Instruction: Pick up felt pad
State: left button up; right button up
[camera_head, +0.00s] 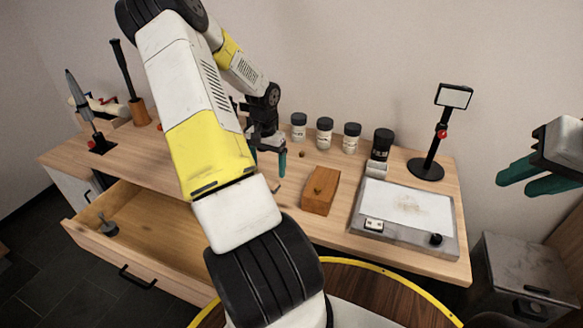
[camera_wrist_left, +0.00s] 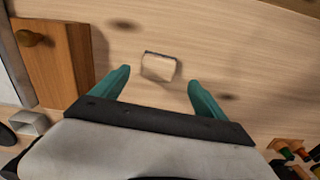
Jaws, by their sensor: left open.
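The felt pad looks like a small pale square with a dark edge (camera_wrist_left: 158,67). It lies flat on the light wooden surface in the left wrist view. My left gripper (camera_wrist_left: 157,80) is open, with one teal finger on each side of the pad and nothing held. In the head view my left gripper (camera_head: 268,160) points down over the table, left of the wooden block. The pad is too small to make out clearly there. My right gripper (camera_head: 513,186) is at the far right, away from the table, with its teal fingers apart and empty.
A wooden block with a knob (camera_head: 320,190) stands close to the left gripper. Several lidded jars (camera_head: 324,133) line the back. A grey tray (camera_head: 452,244) and a black stand (camera_head: 426,169) are to the right. An open drawer (camera_head: 150,225) juts out at the front left.

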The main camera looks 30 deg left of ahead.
aim_at(269, 180)
pick_arm(q)
notch_tip(269, 180, down, 7)
jog(key=shift+s+d+r, duration=0.1)
jog(key=shift+d+r, duration=0.05)
jog(key=shift+r, duration=0.05)
jog(key=shift+c, duration=0.2)
jog(key=c, duration=1.4)
